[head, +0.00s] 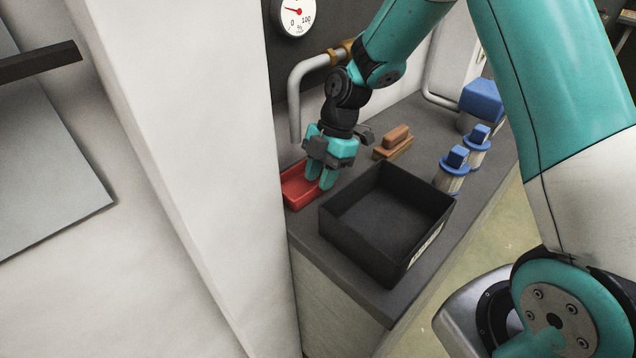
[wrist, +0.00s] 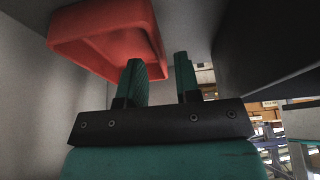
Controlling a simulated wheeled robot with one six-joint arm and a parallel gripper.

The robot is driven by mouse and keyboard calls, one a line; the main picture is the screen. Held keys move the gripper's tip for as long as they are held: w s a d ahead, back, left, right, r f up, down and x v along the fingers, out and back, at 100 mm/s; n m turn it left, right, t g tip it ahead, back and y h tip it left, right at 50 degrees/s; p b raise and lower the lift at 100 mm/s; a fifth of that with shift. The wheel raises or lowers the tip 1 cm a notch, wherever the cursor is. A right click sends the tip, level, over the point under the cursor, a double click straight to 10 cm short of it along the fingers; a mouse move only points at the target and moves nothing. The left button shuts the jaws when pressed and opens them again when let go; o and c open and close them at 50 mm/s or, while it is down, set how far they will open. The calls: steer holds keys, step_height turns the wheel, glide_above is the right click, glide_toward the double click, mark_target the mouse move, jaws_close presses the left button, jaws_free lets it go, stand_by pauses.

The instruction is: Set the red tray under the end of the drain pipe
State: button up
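The red tray (head: 297,192) lies on the dark counter against the white wall. The drain pipe (head: 295,105) is grey, comes out from a brass fitting and bends down. Its open end hangs above the tray's back part in the head view; I cannot tell exact alignment in depth. My gripper (head: 319,184) points down at the tray's right side. In the wrist view the tray (wrist: 105,38) fills the upper left. There my gripper (wrist: 159,65) has its fingers apart, one overlapping the tray and one beyond its edge, with a gap visible. Contact is unclear.
A black open bin (head: 385,220) stands close in front of the gripper. A brown brush-like block (head: 394,143) lies behind it. Blue-topped containers (head: 453,170) stand to the right, near a blue box (head: 483,99). A gauge (head: 294,14) hangs above the pipe.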

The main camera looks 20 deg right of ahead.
steer(key=v, duration=0.5)
steer(key=shift+r, duration=0.1)
steer(key=s+a+r+m, duration=0.2)
steer(key=s+r+m, duration=0.2)
steer(key=s, duration=0.4)
steer(key=s+a+r+m+t, duration=0.1)
steer(key=s+a+r+m, duration=0.1)
steer(key=s+r+m, duration=0.2)
steer(key=s+a+r+m, duration=0.3)
steer(key=s+m, duration=0.4)
steer(key=s, duration=0.5)
steer(key=shift+r+t, duration=0.4)
steer(key=shift+r, duration=0.5)
steer(key=shift+s+a, duration=0.1)
